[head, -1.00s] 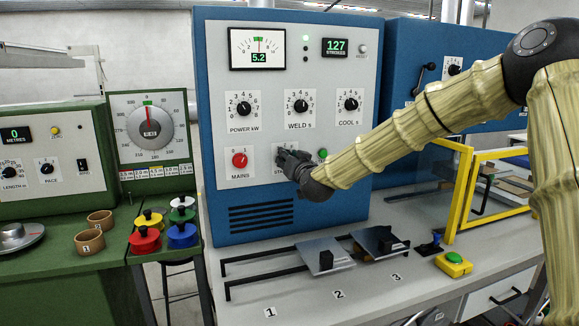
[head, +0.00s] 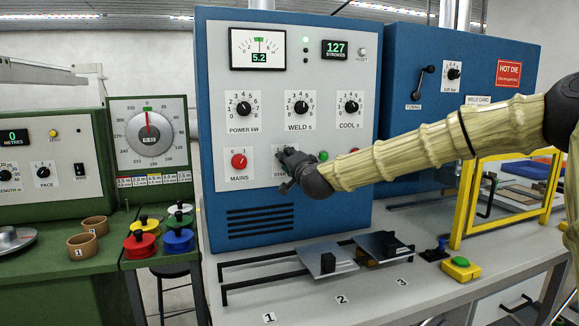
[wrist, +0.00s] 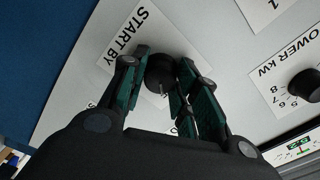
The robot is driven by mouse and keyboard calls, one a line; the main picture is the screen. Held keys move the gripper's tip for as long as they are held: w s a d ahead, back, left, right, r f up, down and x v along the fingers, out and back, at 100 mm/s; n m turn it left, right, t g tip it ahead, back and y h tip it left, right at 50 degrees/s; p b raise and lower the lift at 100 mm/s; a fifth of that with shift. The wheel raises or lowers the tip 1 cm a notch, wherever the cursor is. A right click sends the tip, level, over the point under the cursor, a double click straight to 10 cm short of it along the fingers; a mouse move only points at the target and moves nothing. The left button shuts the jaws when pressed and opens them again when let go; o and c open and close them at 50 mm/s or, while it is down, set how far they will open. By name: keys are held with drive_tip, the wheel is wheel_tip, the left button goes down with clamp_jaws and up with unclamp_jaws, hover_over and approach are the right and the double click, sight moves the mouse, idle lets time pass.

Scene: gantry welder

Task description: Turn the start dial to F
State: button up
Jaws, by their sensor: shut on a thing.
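The start dial (wrist: 160,72) is a round black knob on a white plate marked "START BY" (wrist: 128,35) in the wrist view. My gripper (wrist: 162,85) has its fingers on both sides of the knob and is shut on it. The dial's letters are mostly hidden by the fingers, so its setting cannot be read. In the head view, my gripper (head: 286,168) covers most of the start plate on the lower front of the blue welder cabinet (head: 300,215).
The red mains knob (head: 239,161) is left of my gripper and a green button (head: 323,156) is right of it. The power dial (head: 243,108), weld dial (head: 301,107) and cool dial (head: 351,107) are above. Metal plates on rails (head: 325,258) lie below on the bench.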

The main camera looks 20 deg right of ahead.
drive_tip(key=shift+d+r+m, duration=0.1)
drive_tip(key=shift+d+m, duration=0.05)
drive_tip(key=shift+m, duration=0.35)
drive_tip(key=o, duration=1)
drive_tip(key=shift+o, duration=0.2)
drive_tip(key=s, duration=1.2)
drive_tip(key=shift+d, duration=0.15)
drive_tip(key=shift+d, duration=0.1)
